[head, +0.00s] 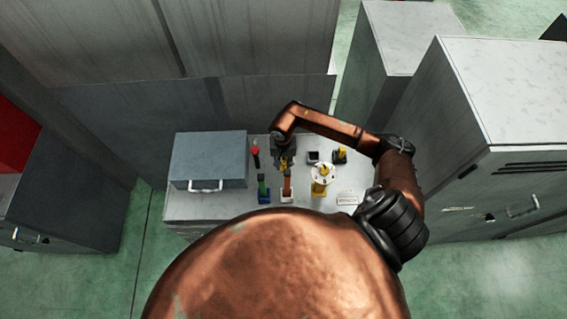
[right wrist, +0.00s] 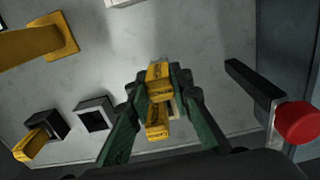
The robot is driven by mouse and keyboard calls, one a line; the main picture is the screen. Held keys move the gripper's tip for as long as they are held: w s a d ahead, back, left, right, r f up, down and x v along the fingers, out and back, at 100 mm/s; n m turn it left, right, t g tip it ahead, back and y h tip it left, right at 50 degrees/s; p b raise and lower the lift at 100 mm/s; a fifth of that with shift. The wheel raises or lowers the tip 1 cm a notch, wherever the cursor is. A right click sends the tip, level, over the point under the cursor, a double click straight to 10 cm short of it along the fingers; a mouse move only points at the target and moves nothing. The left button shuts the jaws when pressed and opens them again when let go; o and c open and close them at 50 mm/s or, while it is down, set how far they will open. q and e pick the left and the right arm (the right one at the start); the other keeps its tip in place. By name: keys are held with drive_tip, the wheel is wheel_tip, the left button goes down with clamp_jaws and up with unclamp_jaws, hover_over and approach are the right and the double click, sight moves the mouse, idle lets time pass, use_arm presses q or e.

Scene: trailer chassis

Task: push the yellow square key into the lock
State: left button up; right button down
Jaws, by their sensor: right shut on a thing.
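My right gripper (head: 284,163) reaches down over the workbench in the head view. In the right wrist view its green fingers (right wrist: 160,90) are shut on a yellow block-shaped piece, which looks like the yellow square key (right wrist: 157,118). A black square socket with an opening (right wrist: 95,115) is beside the gripper, to the left in the wrist view, apart from the held piece; it also shows in the head view (head: 313,157). I cannot tell whether this socket is the lock. A second black holder (right wrist: 45,122) has a yellow piece in it. My left gripper is not in view.
A grey box with a handle (head: 208,158) fills the bench's left. A green-topped piece (head: 263,188), an orange one (head: 287,186) and a yellow-and-white stand (head: 322,174) are near the front.

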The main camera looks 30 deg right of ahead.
drive_tip(key=shift+f, duration=0.15)
drive_tip(key=shift+f, duration=0.1)
drive_tip(key=shift+f+b, duration=0.1)
drive_tip(key=shift+b, duration=0.2)
drive_tip(key=c, duration=1.7)
unclamp_jaws()
drive_tip(key=shift+c, duration=0.2)
